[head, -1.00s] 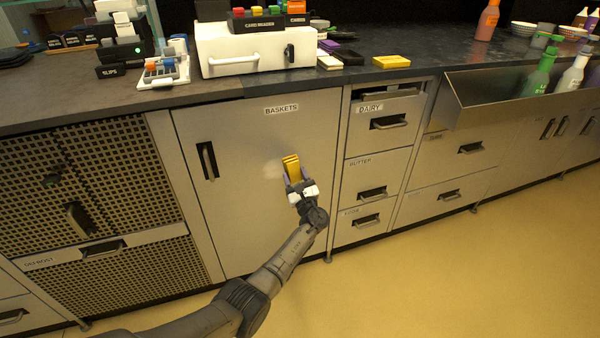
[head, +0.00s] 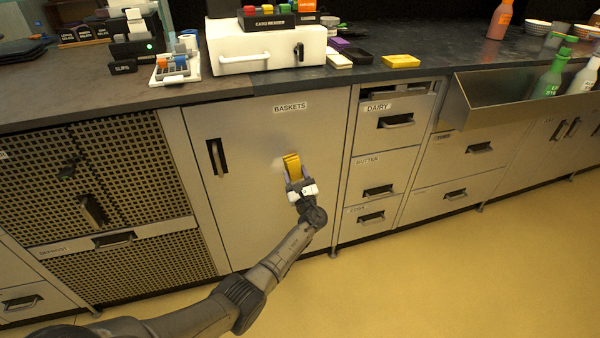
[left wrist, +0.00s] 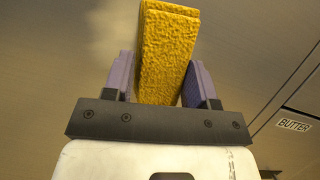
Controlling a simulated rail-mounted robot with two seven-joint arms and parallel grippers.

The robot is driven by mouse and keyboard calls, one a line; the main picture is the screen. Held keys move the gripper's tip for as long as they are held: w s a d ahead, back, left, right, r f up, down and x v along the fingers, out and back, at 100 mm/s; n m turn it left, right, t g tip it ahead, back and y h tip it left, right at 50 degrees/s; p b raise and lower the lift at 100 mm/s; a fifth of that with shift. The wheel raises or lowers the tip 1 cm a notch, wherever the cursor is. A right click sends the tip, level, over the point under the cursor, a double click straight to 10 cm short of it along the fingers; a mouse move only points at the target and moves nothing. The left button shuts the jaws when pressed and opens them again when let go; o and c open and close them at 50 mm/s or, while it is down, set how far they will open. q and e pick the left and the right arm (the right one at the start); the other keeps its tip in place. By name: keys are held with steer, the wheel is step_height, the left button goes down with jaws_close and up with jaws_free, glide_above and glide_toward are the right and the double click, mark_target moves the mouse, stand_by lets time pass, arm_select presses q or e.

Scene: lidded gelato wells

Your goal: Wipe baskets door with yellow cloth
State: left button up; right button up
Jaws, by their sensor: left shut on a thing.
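The baskets door (head: 245,205) is a grey cabinet door with a BASKETS label at its top and a dark handle (head: 216,157) at its upper left. My left gripper (head: 297,178) is in front of the door's right half, shut on a folded yellow cloth (head: 292,164). In the left wrist view the yellow cloth (left wrist: 166,55) stands up between the purple fingers (left wrist: 160,85). Whether the cloth touches the door I cannot tell. A pale smudge (head: 277,163) shows on the door just left of the cloth. My right gripper is out of view.
Drawers labelled DAIRY (head: 390,120) and BUTTER stand right of the door, with protruding handles. A perforated panel (head: 100,170) is at the left. On the counter are a white box (head: 265,50), another yellow cloth (head: 401,61) and bottles. The floor in front is clear.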

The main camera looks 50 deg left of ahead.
mark_target(279, 167)
arm_select(q)
steer(key=shift+s+a, duration=0.25)
steer(key=shift+s, duration=0.35)
steer(key=shift+p, duration=0.3)
steer(key=shift+s+a+r+p, duration=0.1)
steer(key=shift+s+a+p, duration=0.05)
steer(key=shift+s+p, duration=0.25)
steer(key=shift+s+a+p, duration=0.3)
steer(key=shift+s+p, duration=0.35)
steer(key=shift+s, duration=0.2)
steer(key=shift+s+a, duration=0.1)
steer(key=shift+s, duration=0.2)
